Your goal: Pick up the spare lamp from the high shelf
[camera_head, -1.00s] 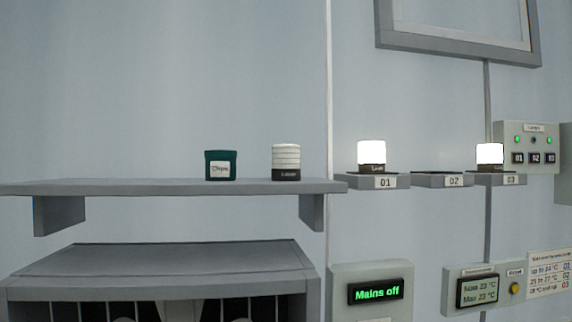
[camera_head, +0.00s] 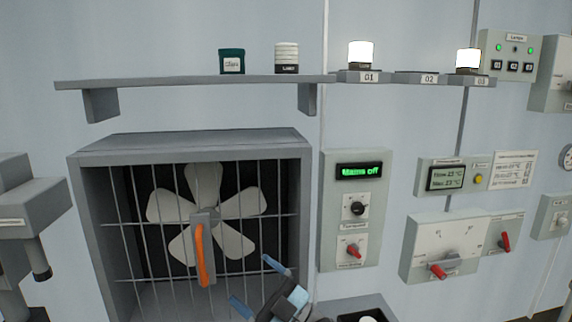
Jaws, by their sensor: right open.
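The spare lamp (camera_head: 286,58) is a white ribbed cylinder with a dark labelled base. It stands upright on the high grey shelf (camera_head: 190,83), toward its right end. My right gripper (camera_head: 257,287) is at the bottom of the view, open and empty, with blue fingertips spread. It is far below the shelf, in front of the fan cage. My left gripper is not in view.
Lit lamps sit on holders 01 (camera_head: 361,55) and 03 (camera_head: 468,60); holder 02 (camera_head: 420,78) is empty. Below the shelf is a barred fan housing (camera_head: 190,145) with an orange handle (camera_head: 201,255). A "Mains off" panel (camera_head: 350,210) is right of it.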

